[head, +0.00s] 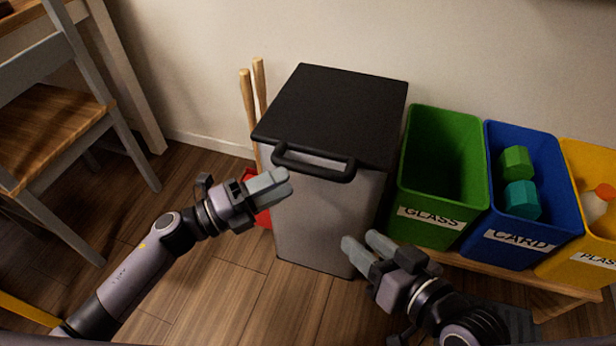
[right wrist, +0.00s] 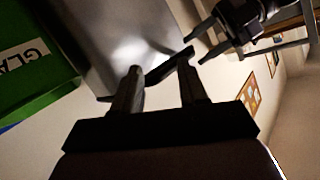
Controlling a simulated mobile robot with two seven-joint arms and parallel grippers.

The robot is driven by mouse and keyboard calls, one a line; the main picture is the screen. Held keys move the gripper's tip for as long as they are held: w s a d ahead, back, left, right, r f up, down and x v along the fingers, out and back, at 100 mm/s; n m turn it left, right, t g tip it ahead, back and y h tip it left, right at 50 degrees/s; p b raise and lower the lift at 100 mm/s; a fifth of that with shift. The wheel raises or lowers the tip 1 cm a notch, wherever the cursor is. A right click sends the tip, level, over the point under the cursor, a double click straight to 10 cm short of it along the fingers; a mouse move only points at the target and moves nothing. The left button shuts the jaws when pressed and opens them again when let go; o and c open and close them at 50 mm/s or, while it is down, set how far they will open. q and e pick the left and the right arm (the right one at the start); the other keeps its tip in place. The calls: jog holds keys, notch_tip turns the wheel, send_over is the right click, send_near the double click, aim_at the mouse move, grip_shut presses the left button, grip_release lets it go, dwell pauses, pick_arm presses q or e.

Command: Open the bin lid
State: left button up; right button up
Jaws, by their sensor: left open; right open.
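The bin (head: 325,219) is a tall grey box with a flat black lid (head: 337,110) that lies shut on top. A black bar handle (head: 314,165) runs along the lid's front edge. My left gripper (head: 281,182) is in front of the bin's left side, just below the handle's left end in the head view, and is empty. My right gripper (head: 359,245) is open and empty in front of the bin's lower right. In the right wrist view its two fingers (right wrist: 160,90) stand apart, with the grey bin side (right wrist: 120,35) beyond them.
Green GLASS (head: 440,165), blue CARD (head: 530,235) and yellow PLAS (head: 590,160) containers stand on a low wooden stand right of the bin. Wooden handles (head: 253,90) and a red object (head: 262,215) are left of the bin. A chair (head: 50,125) is at far left. Floor in front is clear.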

aim_at(310, 171)
pick_arm(q)
jog(key=b+x, duration=0.1)
jog(key=x, duration=0.6)
jog(key=shift+c, duration=0.3)
grip_shut()
